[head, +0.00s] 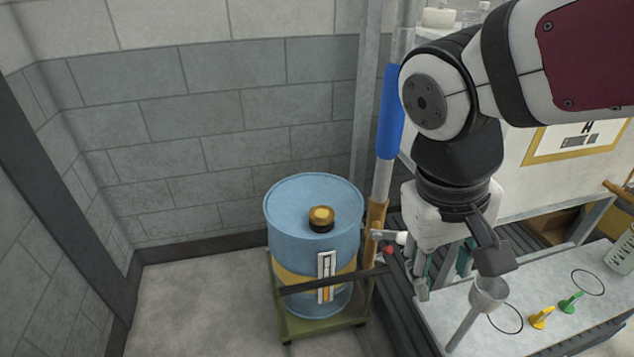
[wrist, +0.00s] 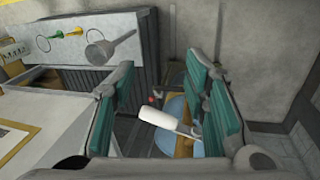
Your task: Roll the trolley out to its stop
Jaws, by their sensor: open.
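The trolley (head: 335,328) is a low green frame on small casters, standing on the floor with a blue drum (head: 300,235) on it. A dark bar crosses the drum's front. A small white bar (head: 401,238) and a red knob (head: 388,249) are at the trolley's right side, close to my gripper (head: 440,272). In the wrist view my gripper (wrist: 160,80) has its teal-padded fingers wide apart. A white rounded bar (wrist: 168,122) shows between them; I cannot tell whether it touches a finger. My arm and gripper hide part of the area right of the trolley.
An upright pole with a blue sleeve (head: 390,112) stands right of the drum. A bench (head: 530,320) at the right carries a funnel (head: 487,295), yellow and green small parts and a clear jug (head: 622,252). Bare floor (head: 205,300) lies left of the trolley, before grey block walls.

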